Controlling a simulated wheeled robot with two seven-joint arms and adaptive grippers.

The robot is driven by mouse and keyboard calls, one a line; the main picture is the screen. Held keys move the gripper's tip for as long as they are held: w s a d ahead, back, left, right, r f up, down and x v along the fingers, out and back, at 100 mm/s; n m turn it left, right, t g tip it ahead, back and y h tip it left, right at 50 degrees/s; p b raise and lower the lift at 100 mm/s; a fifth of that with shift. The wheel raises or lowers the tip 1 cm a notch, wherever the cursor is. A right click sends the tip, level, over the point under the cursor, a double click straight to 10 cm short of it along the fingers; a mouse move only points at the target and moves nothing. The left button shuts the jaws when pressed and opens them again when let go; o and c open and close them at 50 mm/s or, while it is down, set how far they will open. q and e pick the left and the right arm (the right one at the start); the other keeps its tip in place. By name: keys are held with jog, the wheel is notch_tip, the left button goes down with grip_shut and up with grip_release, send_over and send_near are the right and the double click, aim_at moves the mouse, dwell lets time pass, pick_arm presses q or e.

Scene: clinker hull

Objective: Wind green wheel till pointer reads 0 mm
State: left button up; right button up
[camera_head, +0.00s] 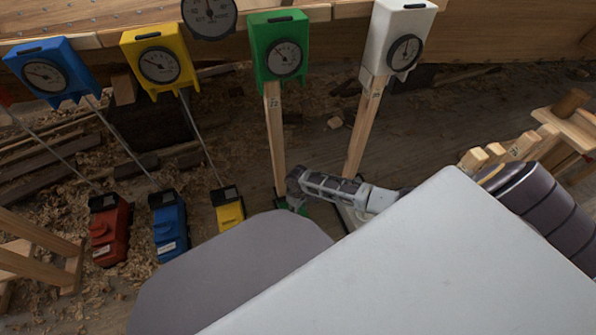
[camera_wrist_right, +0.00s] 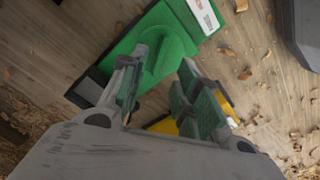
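The green gauge box (camera_head: 279,43) stands atop a wooden post at the top middle of the head view. Its round dial (camera_head: 284,58) has a dark pointer, but the numbers are too small to read. The green jack (camera_wrist_right: 172,30) lies on the floor in the right wrist view, with the rounded green wheel (camera_wrist_right: 165,56) on it. My right gripper (camera_wrist_right: 159,68) is open, its two fingers apart, with the wheel at and between their tips; contact is unclear. In the head view my right gripper (camera_head: 296,190) is at the post's foot, partly hiding the green base. My left gripper is not in view.
White (camera_head: 400,38), yellow (camera_head: 158,60) and blue (camera_head: 48,72) gauge boxes stand along the plank. Yellow (camera_head: 230,212), blue (camera_head: 170,228) and red (camera_head: 108,230) jacks sit on the shaving-strewn floor. The white box's wooden post (camera_head: 364,125) stands right of my right gripper.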

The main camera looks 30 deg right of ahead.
jog(key=shift+f, duration=0.55)
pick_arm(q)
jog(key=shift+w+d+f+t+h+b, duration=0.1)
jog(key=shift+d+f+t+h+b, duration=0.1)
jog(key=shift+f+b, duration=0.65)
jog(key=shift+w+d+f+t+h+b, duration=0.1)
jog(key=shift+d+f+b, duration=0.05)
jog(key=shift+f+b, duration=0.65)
pick_arm(e)
jog(key=shift+f, duration=2.55)
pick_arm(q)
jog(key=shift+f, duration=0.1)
pick_arm(e)
grip_shut()
